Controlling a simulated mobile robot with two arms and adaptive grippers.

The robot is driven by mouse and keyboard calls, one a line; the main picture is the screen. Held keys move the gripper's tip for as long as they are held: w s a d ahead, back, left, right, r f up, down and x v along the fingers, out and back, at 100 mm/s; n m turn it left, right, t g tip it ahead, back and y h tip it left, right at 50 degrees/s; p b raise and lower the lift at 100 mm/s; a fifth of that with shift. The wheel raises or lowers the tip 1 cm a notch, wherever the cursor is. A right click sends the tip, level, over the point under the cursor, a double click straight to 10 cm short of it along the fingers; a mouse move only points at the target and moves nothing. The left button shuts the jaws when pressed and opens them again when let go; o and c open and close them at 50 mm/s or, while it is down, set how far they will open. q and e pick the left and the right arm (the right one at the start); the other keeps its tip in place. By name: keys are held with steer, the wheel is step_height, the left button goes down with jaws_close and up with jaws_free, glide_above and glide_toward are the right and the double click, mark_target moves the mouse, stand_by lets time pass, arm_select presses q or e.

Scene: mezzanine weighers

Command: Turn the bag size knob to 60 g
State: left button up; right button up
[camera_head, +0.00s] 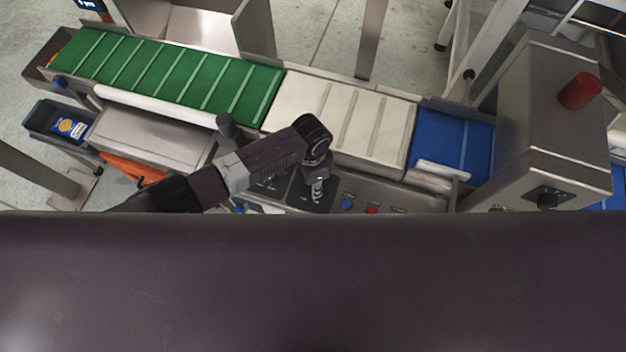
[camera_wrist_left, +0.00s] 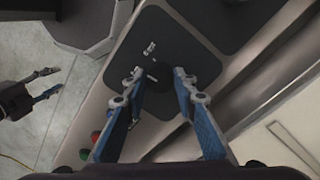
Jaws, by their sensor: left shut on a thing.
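The bag size knob (camera_wrist_left: 160,84) is a dark round knob on a black plate (camera_wrist_left: 178,48) of the control panel. A short white mark shows near its edge, and small white print lies above it, too small to read surely. My left gripper (camera_wrist_left: 157,77) has its blue-padded fingers on either side of the knob, shut on it. In the head view my left gripper (camera_head: 317,192) points down at the panel's black plate and hides the knob. My right gripper (camera_wrist_left: 48,84) shows at the left of the left wrist view, its fingers apart and empty.
Blue and red buttons (camera_head: 372,210) sit right of the plate in the head view. Behind the panel run green (camera_head: 170,75), cream (camera_head: 340,115) and blue (camera_head: 455,140) belts. A steel housing (camera_head: 550,120) with a red cap stands at right. A dark bin (camera_head: 45,118) stands at left.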

arm_select(q)
steer(key=n+p, duration=0.1)
steer(key=n, duration=0.2)
steer(key=shift+r+p, duration=0.15)
steer(key=shift+p, duration=0.15)
steer(key=shift+n+p, duration=0.4)
steer(key=shift+n, duration=0.3)
steer(key=o, duration=1.2)
steer(key=shift+c, duration=0.2)
step_height(320, 180, up, 12)
steer(key=shift+w+a, duration=0.2)
steer(key=shift+a, duration=0.05)
